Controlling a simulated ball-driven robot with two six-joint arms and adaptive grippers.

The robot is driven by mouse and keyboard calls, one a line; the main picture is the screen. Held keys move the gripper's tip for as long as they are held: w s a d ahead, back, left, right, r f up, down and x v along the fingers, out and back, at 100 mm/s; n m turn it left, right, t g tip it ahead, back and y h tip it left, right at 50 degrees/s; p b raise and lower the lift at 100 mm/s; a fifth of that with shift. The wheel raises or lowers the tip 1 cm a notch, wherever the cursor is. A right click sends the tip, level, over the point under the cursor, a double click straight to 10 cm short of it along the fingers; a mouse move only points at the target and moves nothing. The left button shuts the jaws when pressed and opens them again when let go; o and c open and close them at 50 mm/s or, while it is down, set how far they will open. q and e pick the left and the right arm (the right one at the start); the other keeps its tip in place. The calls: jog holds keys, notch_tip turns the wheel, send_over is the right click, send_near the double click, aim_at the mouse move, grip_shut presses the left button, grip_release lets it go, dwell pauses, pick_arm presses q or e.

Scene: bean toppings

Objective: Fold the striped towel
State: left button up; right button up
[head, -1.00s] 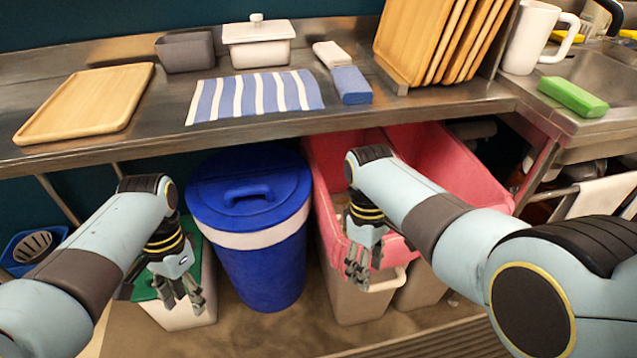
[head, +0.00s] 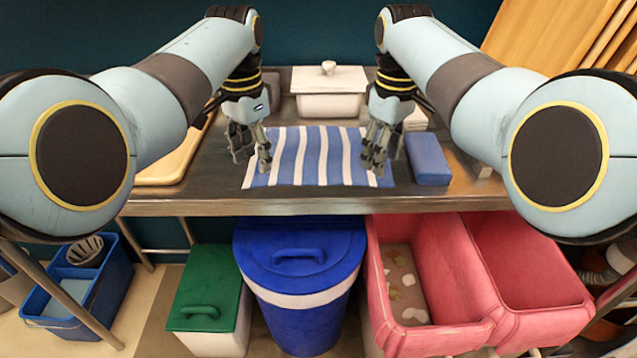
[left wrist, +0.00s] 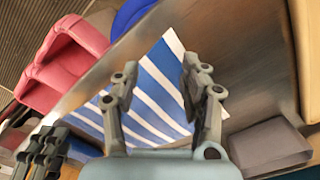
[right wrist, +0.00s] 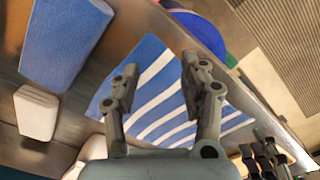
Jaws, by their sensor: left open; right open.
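The blue-and-white striped towel (head: 320,158) lies flat and spread out on the steel counter. My left gripper (head: 250,160) is open above the towel's left edge, pointing down. My right gripper (head: 375,160) is open above the towel's right edge, also pointing down. In the left wrist view the towel (left wrist: 155,90) shows behind the open fingers (left wrist: 157,85). In the right wrist view the towel (right wrist: 160,85) shows behind the open fingers (right wrist: 157,85). Neither gripper holds anything.
A folded blue cloth (head: 428,158) lies right of the towel. A white lidded container (head: 328,95) stands behind it. A wooden tray (head: 168,168) lies to the left. Below the counter's front edge (head: 320,205) stand a blue bin (head: 298,265), a green-lidded bin (head: 205,290) and pink bins (head: 440,270).

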aim_at(258, 182)
pick_arm(q)
jog(key=shift+s+f, duration=0.35)
jog(key=shift+f, duration=0.25)
pick_arm(e)
jog(key=shift+s+f, duration=0.3)
jog(key=shift+f, duration=0.3)
pick_arm(q)
jog(key=w+f, duration=0.2)
jog(key=f, duration=0.1)
jog(key=shift+w+f, duration=0.1)
jog(key=shift+w, duration=0.05)
pick_arm(e)
jog(key=w+f, duration=0.2)
jog(key=f, duration=0.1)
jog(key=shift+w+d+f, duration=0.1)
pick_arm(q)
jog(key=shift+s, duration=0.55)
pick_arm(e)
jog(key=shift+s, duration=0.55)
pick_arm(q)
jog(key=shift+w+f, duration=0.1)
jog(key=shift+w, duration=0.15)
pick_arm(e)
jog(key=shift+w+f, duration=0.1)
jog(key=shift+w, duration=0.15)
pick_arm(q)
jog(key=shift+s, duration=0.1)
pick_arm(e)
jog(key=shift+s, duration=0.1)
